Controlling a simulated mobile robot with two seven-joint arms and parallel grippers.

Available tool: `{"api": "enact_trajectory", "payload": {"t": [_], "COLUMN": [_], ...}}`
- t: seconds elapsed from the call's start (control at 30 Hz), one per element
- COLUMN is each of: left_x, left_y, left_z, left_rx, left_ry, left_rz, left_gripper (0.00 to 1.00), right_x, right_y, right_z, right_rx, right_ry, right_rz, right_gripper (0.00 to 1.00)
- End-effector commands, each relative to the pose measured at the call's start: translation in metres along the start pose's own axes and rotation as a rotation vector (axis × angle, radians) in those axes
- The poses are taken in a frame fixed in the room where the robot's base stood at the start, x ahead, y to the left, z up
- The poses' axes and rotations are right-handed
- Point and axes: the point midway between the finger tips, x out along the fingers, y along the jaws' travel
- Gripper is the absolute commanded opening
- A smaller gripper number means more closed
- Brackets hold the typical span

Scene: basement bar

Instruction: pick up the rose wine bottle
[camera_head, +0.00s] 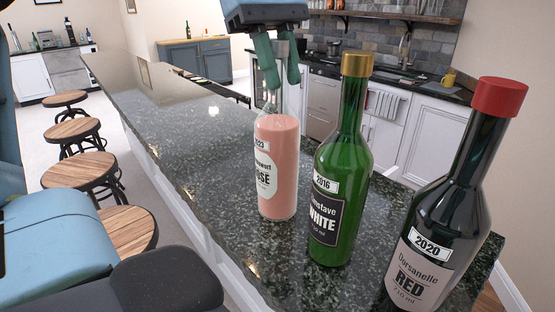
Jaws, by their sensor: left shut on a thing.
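The rose wine bottle (279,165) stands on the dark green stone bar top. It is clear glass with pink wine and a label reading "ROSE", partly cut off. My left gripper (281,72) comes down from the top of the view. Its two green fingers are shut on the bottle's neck, one on each side. The bottle looks upright, and its base looks to be on or very near the bar top; I cannot tell whether there is a gap. My right gripper is not in view.
A green white-wine bottle (341,170) with a gold cap stands just right of the rose bottle. A dark red-wine bottle (446,215) with a red cap is nearer, at the right. The bar top (165,108) is clear at the far left. Several round wooden stools (79,171) line its left side.

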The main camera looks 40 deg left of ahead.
Motion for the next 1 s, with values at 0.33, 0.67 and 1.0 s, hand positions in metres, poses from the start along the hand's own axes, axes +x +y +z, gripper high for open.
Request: {"api": "enact_trajectory", "payload": {"t": [0.33, 0.67, 1.0], "left_x": [-0.001, -0.004, -0.039], "left_y": [0.0, 0.0, 0.001], "left_z": [0.0, 0.002, 0.017], "left_rx": [0.001, 0.003, 0.003], "left_ry": [0.001, 0.0, -0.001], "left_rz": [0.002, 0.007, 0.008], "left_gripper": [0.0, 0.0, 0.0], "right_x": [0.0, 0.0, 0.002], "right_y": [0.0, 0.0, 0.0], "right_z": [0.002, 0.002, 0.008], "right_rx": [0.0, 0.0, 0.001], "right_ry": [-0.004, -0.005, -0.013], "right_rz": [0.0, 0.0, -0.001], "right_gripper": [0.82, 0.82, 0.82]}}
